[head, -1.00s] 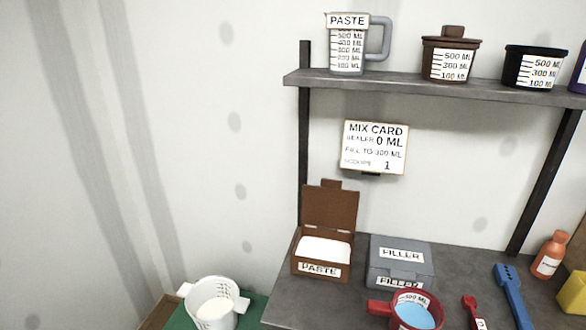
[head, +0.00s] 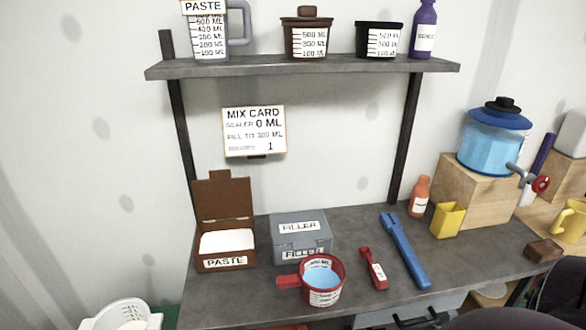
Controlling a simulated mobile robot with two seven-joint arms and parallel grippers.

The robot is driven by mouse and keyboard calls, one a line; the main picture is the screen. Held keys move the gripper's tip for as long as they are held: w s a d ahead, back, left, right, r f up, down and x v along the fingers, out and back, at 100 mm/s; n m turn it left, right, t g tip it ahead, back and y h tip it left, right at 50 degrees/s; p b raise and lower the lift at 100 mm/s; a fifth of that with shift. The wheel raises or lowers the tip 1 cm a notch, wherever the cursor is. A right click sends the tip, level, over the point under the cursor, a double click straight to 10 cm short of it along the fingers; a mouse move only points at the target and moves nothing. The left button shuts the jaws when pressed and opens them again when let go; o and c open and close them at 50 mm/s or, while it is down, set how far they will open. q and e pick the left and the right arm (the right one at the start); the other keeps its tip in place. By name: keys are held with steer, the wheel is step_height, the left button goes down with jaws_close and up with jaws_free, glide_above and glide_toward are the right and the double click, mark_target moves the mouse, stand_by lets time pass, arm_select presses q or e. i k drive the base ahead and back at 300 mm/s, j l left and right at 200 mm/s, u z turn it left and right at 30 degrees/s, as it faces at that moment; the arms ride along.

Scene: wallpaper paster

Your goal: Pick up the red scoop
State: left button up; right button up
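The red scoop (head: 374,268) lies on the grey workbench (head: 345,243), with a white label on its lower end and its thin handle pointing away from me. It sits between a red measuring cup (head: 335,291) with blue contents and a long blue tool (head: 404,250). Dark parts that look like my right gripper (head: 423,320) show at the bottom edge, in front of the bench and apart from the scoop. They are cut off, so I cannot tell their opening. My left gripper is not in view.
An open brown paste box (head: 226,264) and a closed grey filler box (head: 301,245) stand at the left of the bench. An orange bottle (head: 419,197), a yellow cup (head: 447,220) and a blue water dispenser (head: 490,150) are at the right. A shelf (head: 300,67) hangs above.

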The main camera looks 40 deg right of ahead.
mark_target(380, 281)
steer(key=z, duration=1.9)
